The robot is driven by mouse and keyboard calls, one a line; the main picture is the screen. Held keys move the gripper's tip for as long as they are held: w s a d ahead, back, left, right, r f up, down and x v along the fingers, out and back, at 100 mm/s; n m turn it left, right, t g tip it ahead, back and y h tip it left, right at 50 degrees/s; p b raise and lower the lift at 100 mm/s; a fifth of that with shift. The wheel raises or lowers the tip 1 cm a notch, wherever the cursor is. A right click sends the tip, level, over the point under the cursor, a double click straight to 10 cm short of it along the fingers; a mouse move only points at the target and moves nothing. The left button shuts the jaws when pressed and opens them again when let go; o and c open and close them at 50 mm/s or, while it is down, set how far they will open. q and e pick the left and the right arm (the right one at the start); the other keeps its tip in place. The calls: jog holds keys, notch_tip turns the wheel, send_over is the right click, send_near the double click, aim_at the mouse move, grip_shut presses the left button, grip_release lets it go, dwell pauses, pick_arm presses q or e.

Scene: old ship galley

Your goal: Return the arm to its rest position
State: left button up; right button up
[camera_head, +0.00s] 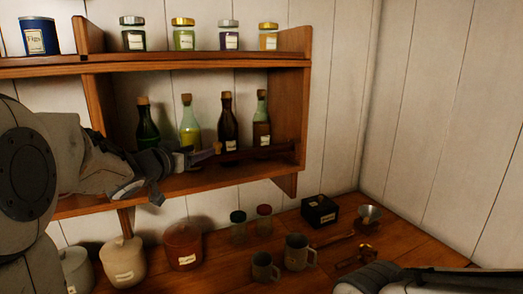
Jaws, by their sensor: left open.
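My left arm comes in from the left, in front of the wooden wall shelf (92,110). My left gripper (172,172) is open and appears empty, at the level of the lower shelf board, near the bottles. Its fingers overlap the view of the shelf, and I cannot tell whether they touch it. Part of my right arm (425,281) shows at the bottom right edge. My right gripper is not in view.
Corked bottles (189,125) stand behind a rail (262,152) on the lower shelf. Several jars (184,37) and a blue tin (39,36) stand above.

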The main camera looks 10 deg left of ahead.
pick_arm(q)
jog(key=s+d+f+g+y+b, duration=0.25)
jog(key=s+d+f+g, duration=0.6)
jog(key=d+f, duration=0.7)
jog(key=s+d+f+m+g, duration=0.1)
jog(key=s+d+f+g, duration=0.1)
jog(key=s, duration=0.7)
jog(key=s+d+f+m+g+b, duration=0.1)
jog(key=s+d+f+m+g, duration=0.1)
jog(key=s+f, duration=0.3)
jog(key=s+d+f+m+g, duration=0.2)
jog(key=s+d+f+g, duration=0.1)
jog(key=s, duration=1)
jog(key=shift+s+f+b, duration=0.2)
jog(key=shift+f+b, duration=0.1)
jog(key=shift+f, duration=0.25)
jog(key=shift+g+h, duration=0.25)
